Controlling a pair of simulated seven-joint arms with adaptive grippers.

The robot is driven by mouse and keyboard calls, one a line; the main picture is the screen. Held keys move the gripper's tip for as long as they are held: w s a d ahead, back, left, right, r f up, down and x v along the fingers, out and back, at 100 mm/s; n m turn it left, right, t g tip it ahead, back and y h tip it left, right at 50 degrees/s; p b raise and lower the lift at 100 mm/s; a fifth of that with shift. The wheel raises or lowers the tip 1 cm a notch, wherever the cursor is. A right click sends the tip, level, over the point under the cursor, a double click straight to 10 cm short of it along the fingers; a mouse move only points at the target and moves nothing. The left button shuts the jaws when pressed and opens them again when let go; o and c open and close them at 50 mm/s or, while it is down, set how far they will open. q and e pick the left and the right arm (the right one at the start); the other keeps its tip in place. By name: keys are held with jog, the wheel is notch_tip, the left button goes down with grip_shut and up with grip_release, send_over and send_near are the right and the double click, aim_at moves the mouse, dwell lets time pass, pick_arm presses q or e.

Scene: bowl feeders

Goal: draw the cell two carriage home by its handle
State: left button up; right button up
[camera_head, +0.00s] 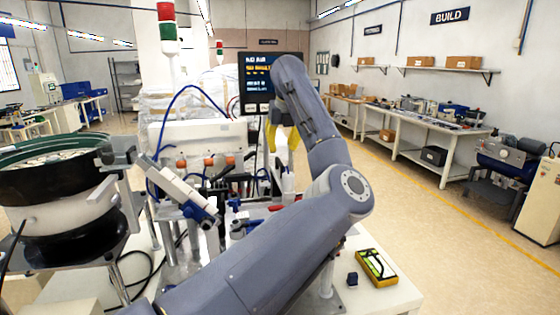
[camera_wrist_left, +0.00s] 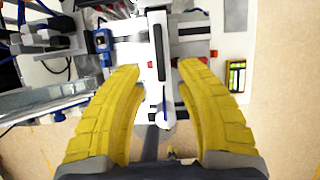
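My left gripper (camera_head: 282,138) hangs over the machine with its yellow fingers pointing down, and my own arm covers part of the machine below it. In the left wrist view the gripper (camera_wrist_left: 161,70) is open, with a wide gap and nothing held. A white carriage-like part (camera_wrist_left: 132,55) with a black bar lies beneath and between the fingers. A pale rod with a rounded white end (camera_wrist_left: 166,124), which looks like a handle, shows between the fingers without visible contact. I cannot tell for sure which cell this is. My right gripper is not in view.
A dark screen (camera_head: 258,78) stands behind the gripper. A yellow-framed device (camera_head: 376,268) and a small dark block (camera_head: 352,279) lie on the front right table corner.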

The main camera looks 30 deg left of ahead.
aim_at(280, 161)
pick_arm(q)
jog(key=shift+x, duration=3.35)
grip_shut()
